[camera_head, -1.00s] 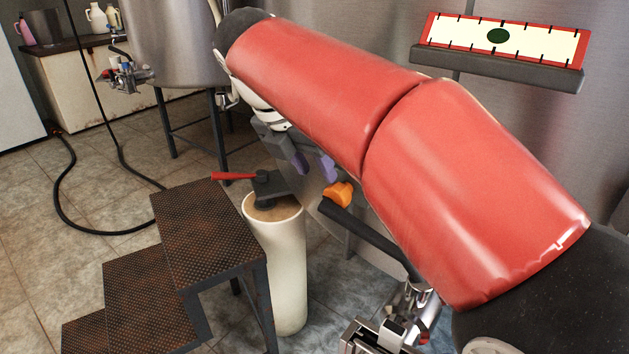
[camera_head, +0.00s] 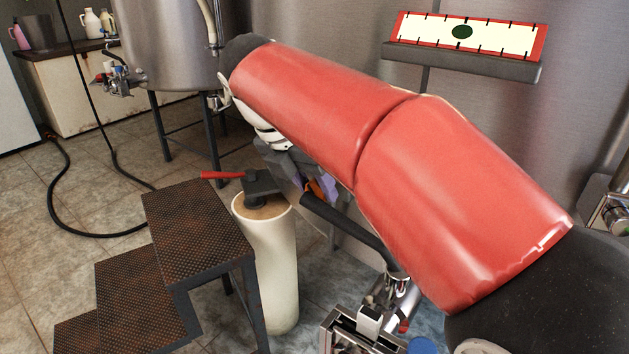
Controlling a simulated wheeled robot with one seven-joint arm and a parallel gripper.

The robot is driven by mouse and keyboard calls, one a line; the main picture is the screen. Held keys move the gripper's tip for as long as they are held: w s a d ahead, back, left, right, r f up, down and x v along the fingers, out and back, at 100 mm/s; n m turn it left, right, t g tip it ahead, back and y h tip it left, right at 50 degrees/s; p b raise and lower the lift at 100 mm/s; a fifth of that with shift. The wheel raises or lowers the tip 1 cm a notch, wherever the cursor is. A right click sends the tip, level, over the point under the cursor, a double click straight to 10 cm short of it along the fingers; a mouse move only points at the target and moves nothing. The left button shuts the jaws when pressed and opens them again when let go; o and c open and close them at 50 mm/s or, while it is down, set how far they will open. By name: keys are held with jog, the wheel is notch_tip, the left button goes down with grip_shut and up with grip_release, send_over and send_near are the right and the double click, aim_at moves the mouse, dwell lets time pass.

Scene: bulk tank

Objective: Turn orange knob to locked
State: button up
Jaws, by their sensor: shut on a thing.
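The orange knob (camera_head: 313,188) shows as a small patch of orange at the upper end of a dark handle bar (camera_head: 350,230). My gripper (camera_head: 316,186), with purple fingertips, is at the knob and shut on it. My red arm runs across the view and its wrist hides part of the gripper. Most of the knob is hidden between the fingers, so I cannot tell which way it points.
A white cylinder (camera_head: 270,265) bearing a dark block with a red lever (camera_head: 222,175) stands just left of my gripper. Brown metal steps (camera_head: 197,235) are further left. Metal valve fittings (camera_head: 370,315) sit below the bar. A hose (camera_head: 70,220) lies on the open floor.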

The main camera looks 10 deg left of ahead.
jog(key=shift+w+d+r, duration=0.15)
jog(key=shift+w+r, duration=0.05)
jog(key=shift+r, duration=0.1)
jog(key=shift+s+d+t+y+b, duration=0.15)
jog(key=shift+t+y+b, duration=0.2)
jog(key=shift+y, duration=0.25)
jog(key=o, duration=1)
jog(key=shift+f, duration=0.1)
jog(key=shift+p+v, duration=1.05)
jog(key=shift+v, duration=2.9)
jog(key=shift+d, duration=0.1)
